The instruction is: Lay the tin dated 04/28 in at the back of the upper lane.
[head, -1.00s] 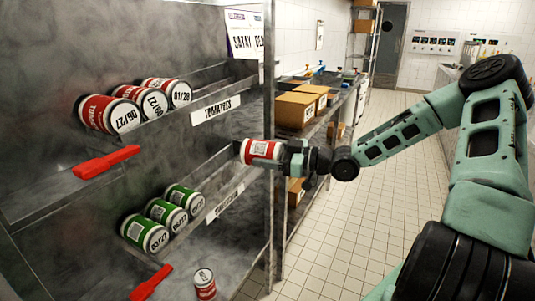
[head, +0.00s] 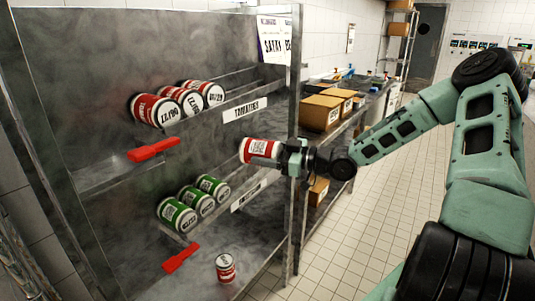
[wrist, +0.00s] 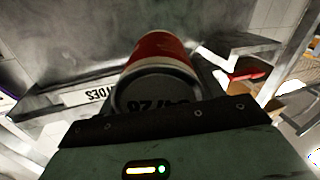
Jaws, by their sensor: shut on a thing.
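My gripper (head: 284,157) is shut on a red-and-white tin (head: 259,151), held on its side before the rack, just below the TOMATOES label (head: 245,109). In the wrist view the tin (wrist: 158,72) shows its dark end with a date that seems to read 04/28, partly hidden by the gripper. The upper lane (head: 225,102) holds three red tins (head: 155,110) lying in a row, their ends dated.
A red-and-white tin (head: 226,267) stands upright on the rack's bottom. The rack's metal upright (head: 294,130) is close to my gripper. Cardboard boxes (head: 320,112) stand behind.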

